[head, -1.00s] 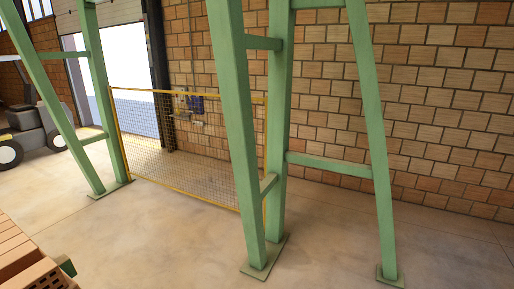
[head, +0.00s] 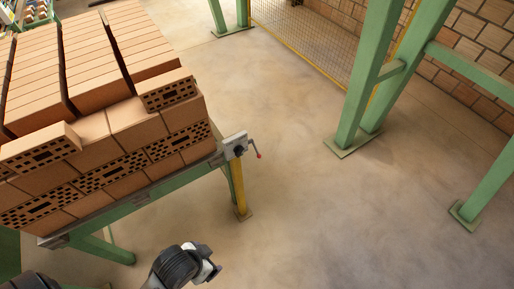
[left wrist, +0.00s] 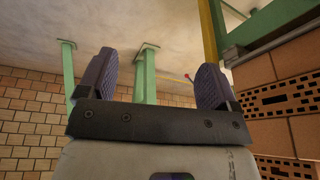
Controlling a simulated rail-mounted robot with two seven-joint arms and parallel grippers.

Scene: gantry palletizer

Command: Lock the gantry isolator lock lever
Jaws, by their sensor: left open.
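The isolator is a small grey box (head: 236,144) with a dark round centre, on a yellow post at the corner of the green brick table. Its lock lever (head: 253,148), a thin arm with a red end, points right and slightly down. In the left wrist view the red-tipped lever (left wrist: 188,77) shows small beyond the fingers, near the right one. My left gripper (head: 210,262) is at the bottom of the head view, apart from the lever and on the near side of it. Its two dark fingers (left wrist: 155,82) are spread and empty. My right gripper is out of view.
Stacked bricks (head: 110,130) fill the green-framed table (head: 165,193) left of the lever. A yellow post (head: 239,190) stands below the isolator. Green gantry legs (head: 360,100) and a yellow-edged mesh fence (head: 310,42) are farther off. The floor right of the lever is clear.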

